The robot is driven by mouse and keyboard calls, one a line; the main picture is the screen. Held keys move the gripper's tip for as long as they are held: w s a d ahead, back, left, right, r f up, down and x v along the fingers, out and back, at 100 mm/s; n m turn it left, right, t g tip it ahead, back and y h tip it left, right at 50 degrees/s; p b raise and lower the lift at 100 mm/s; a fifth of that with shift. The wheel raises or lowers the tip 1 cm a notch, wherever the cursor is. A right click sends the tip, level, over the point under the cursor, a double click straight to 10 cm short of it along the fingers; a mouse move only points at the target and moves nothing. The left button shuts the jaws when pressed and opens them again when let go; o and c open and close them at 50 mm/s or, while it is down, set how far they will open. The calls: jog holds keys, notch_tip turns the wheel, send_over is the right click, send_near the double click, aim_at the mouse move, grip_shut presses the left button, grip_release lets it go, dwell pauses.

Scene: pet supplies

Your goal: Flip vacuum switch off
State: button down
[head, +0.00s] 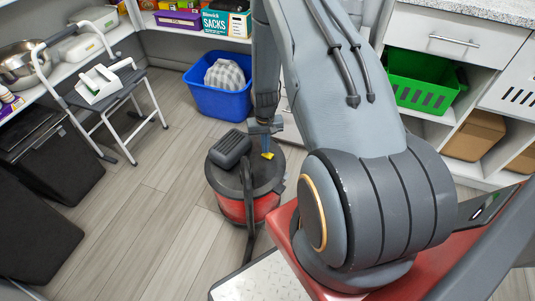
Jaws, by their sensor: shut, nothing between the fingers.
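The vacuum (234,207) is a red canister with a dark grey lid, standing upright on the floor in the middle of the head view. A dark grey raised housing sits on the left of its lid. A small yellow piece (267,155) shows at the right of the lid. It may be the switch; its position cannot be told. My gripper (266,147) points down over the lid, shut and empty, with its tips right at the yellow piece. I cannot tell whether they touch. My arm hides part of the area to the right.
A folding step stool (116,103) holding a white item is at left, beside black bins (52,160). A green basket (423,82) sits in the right shelving. Open floor lies left of the vacuum.

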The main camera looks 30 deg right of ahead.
jog(key=shift+r+p, duration=1.8)
jog(key=shift+r, duration=1.15)
jog(key=s+a+r+n+p, duration=0.1)
jog(key=s+a+r, duration=0.15)
jog(key=r, duration=0.55)
jog(key=s+a+r+p, duration=0.1)
jog(key=a+r+p, duration=0.15)
jog(key=r, duration=0.55)
jog(key=s+a+r+n+p, duration=0.15)
jog(key=a+r, duration=0.25)
jog(key=r, duration=0.4)
jog(key=s+a+r+n+p, duration=0.1)
jog(key=s+a+r, duration=0.3)
jog(key=s+r, duration=0.5)
jog(key=s+a+r+n+p, duration=0.1)
jog(key=s+a+r, duration=0.3)
jog(key=s+r, duration=0.4)
jog(key=shift+s+a+r+p, duration=0.3)
jog(key=shift+s+r+p, duration=0.1)
jog(key=shift+r+p, duration=0.5)
